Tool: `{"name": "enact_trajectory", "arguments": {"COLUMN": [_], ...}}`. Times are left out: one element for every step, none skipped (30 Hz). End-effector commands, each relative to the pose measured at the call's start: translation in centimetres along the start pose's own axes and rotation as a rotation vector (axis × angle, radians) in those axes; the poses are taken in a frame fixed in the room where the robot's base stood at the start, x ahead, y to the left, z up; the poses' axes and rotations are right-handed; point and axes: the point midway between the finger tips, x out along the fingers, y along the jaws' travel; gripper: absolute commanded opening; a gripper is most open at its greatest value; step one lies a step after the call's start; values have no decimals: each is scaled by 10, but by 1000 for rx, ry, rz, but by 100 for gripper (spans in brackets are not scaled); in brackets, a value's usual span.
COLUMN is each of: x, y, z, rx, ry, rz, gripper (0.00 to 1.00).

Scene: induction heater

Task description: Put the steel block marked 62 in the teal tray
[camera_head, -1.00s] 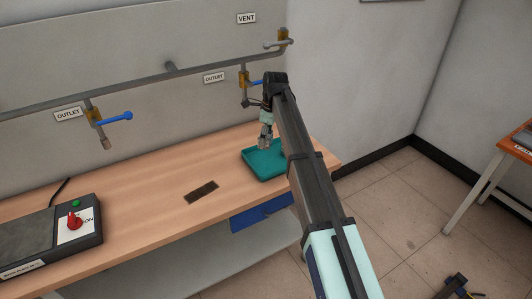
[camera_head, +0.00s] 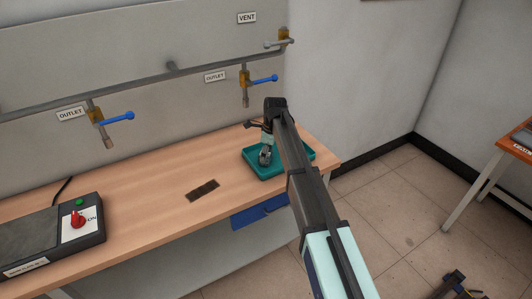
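The teal tray (camera_head: 262,174) sits on the wooden bench toward its right end. My gripper (camera_head: 265,160) is low over the tray, with its fingertips at or just above the tray floor. Something grey shows at the fingertips, but it is too small to tell whether it is a steel block or part of the fingers. I cannot tell whether the fingers are open or shut. No number 62 is readable anywhere. My arm covers part of the tray's right side.
A dark flat slatted piece (camera_head: 203,190) lies on the bench left of the tray. A heater box (camera_head: 55,240) with a red knob stands at the left. Pipes with blue-handled outlets (camera_head: 117,116) run along the wall. The bench between heater and tray is mostly clear.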

Motion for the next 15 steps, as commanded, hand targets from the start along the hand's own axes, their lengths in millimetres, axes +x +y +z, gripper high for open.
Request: {"name": "enact_trajectory", "arguments": {"x": [-2,-2,-2,-2,-1,-1,0,1,2,2,2,2,2,2,2], "y": [0,0,0,0,0,0,0,0,0,0,0,0,0,0,0], "z": [1,1,0,0,0,0,0,0,0,0,0,0,0,0,0], "rx": [0,0,0,0,0,0,0,0,0,0,0,0,0,0,0], "ry": [-1,-1,-1,-1,-1,-1,-1,-1,0,0,0,0,0,0,0], "rz": [-2,-1,-1,-1,-1,-1,-1,-1,0,0,0,0,0,0,0], "gripper": [0,0,0,0,0,0,0,0,71,81,92,92,92,92,92]}}
